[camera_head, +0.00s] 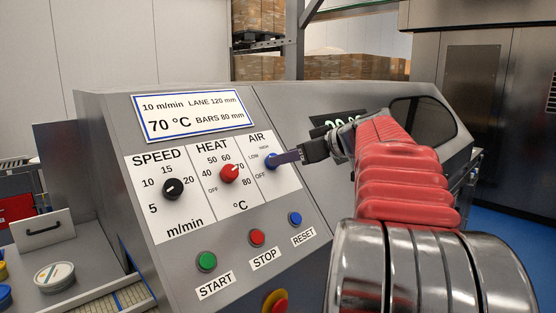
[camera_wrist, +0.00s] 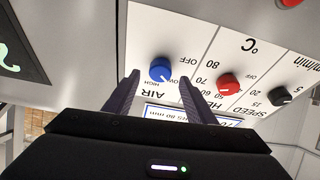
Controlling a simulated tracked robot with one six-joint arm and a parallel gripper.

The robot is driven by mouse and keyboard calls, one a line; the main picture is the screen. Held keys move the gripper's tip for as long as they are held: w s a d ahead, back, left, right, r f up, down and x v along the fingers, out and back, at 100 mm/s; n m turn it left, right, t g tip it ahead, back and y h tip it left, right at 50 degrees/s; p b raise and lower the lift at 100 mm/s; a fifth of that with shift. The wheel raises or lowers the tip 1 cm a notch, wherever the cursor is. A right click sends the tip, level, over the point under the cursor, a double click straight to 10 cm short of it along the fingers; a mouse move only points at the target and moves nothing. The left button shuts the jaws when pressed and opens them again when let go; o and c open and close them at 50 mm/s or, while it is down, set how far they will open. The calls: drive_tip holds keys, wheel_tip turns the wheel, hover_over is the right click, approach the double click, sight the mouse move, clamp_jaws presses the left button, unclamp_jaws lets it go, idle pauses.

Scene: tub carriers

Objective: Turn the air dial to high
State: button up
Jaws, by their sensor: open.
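The air dial is a round blue knob (camera_head: 271,161) under the word AIR on the sloped grey control panel. Its small labels are partly covered by my fingers, and I cannot read its setting surely. My gripper (camera_head: 284,158) reaches in from the right, its dark fingers at the dial. In the wrist view the blue dial (camera_wrist: 160,69) lies between the tips of my open gripper (camera_wrist: 161,73), one finger on each side. I cannot tell whether either finger touches it.
The red heat dial (camera_head: 229,173) and black speed dial (camera_head: 173,189) sit left of the air dial. Green start (camera_head: 207,261), red stop (camera_head: 257,237) and blue reset (camera_head: 295,218) buttons are below. A settings plate (camera_head: 193,116) is above. My arm hides part of the panel's right side.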

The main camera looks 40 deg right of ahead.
drive_tip(key=shift+x, duration=2.2)
drive_tip(key=c, duration=1)
